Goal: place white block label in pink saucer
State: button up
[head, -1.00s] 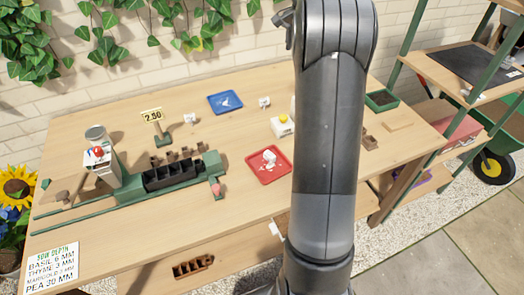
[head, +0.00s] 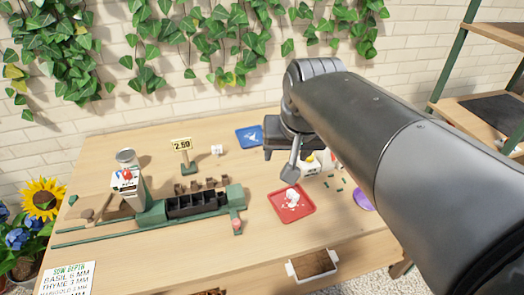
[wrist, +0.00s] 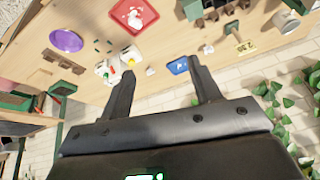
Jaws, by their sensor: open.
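My gripper (wrist: 163,70) is open and empty above the back of the table; it shows in the head view (head: 290,172) too. A small white block (wrist: 150,71) lies on the table beyond and between the fingertips in the wrist view; my gripper and arm hide it in the head view. A second small white block (head: 217,149) stands left of the blue tray, also in the wrist view (wrist: 208,49). I cannot tell which is the label. No clearly pink saucer shows; a round purple saucer (head: 364,198) lies at the table's right, also in the wrist view (wrist: 66,40).
A red tray (head: 275,205) and a blue tray (head: 240,138) hold white markings or pieces. A white box with a yellow top (wrist: 130,54) stands near small green bits. A price sign (head: 181,145), a can (head: 126,157) and a black seed tray (head: 197,205) are at left.

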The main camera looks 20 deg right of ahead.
jog(key=s+a+f+n, duration=0.2)
jog(key=s+f, duration=0.2)
jog(key=s, duration=0.3)
jog(key=shift+a+f+n+t, duration=0.3)
jog(key=shift+f+t, duration=0.05)
jog(key=shift+t, duration=0.05)
